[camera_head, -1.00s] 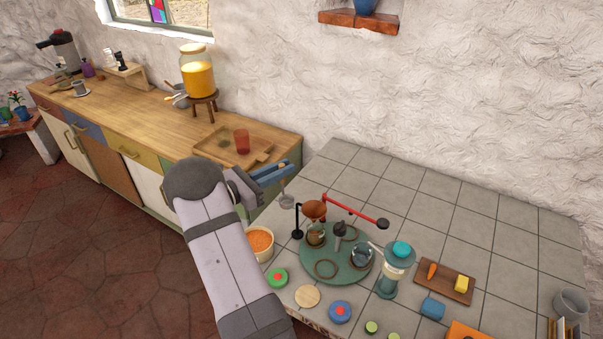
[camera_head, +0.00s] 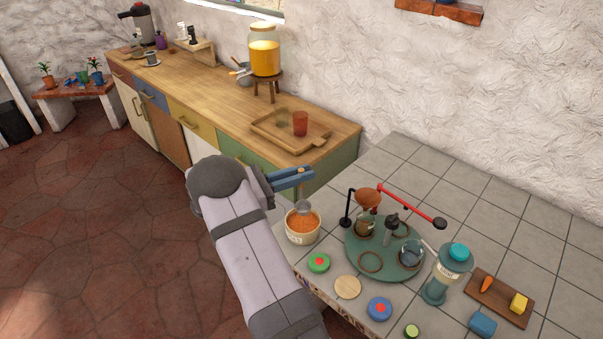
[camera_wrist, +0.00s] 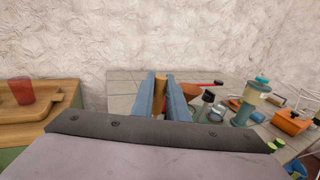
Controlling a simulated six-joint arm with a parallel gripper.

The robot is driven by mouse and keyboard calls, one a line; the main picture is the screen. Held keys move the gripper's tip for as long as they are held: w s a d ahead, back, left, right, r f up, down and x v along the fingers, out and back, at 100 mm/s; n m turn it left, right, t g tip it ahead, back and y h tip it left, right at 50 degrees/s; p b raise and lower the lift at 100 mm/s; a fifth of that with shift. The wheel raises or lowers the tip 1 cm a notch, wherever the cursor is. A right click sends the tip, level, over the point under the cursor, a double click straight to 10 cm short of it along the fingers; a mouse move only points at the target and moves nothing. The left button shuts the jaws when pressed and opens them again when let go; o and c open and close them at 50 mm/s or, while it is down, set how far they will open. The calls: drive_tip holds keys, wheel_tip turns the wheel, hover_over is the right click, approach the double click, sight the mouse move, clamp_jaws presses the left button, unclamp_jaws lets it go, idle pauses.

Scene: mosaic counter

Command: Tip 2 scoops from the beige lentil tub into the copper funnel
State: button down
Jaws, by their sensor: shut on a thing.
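My gripper (camera_head: 308,174) has blue fingers and is shut on the tan handle (camera_wrist: 160,92) of a scoop. The scoop's grey metal bowl (camera_head: 303,206) hangs at the far rim of the beige lentil tub (camera_head: 302,239), over its orange lentils. I cannot tell whether the bowl touches them or what it holds. The copper funnel (camera_head: 367,197) is right of the scoop, held over a glass jar (camera_head: 364,225) on the green round stand (camera_head: 352,246). The funnel also shows partly behind the right finger in the wrist view (camera_wrist: 190,91).
A red arm (camera_head: 405,207) with a dark end reaches right from the funnel. A second jar (camera_head: 411,254) and a teal-lidded dispenser (camera_head: 447,274) stand to the right. Round lids (camera_head: 347,288) lie in front. The tiled counter's back (camera_head: 430,165) is clear.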

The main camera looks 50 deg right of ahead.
sight(301, 200)
drive_tip(key=shift+f+b, duration=2.85)
drive_tip(key=shift+f, duration=1.3)
drive_tip(key=shift+r, duration=0.1)
drive_tip(key=shift+r+p, duration=2.8)
drive_tip(key=shift+r, duration=0.8)
drive_tip(key=shift+d, duration=0.15)
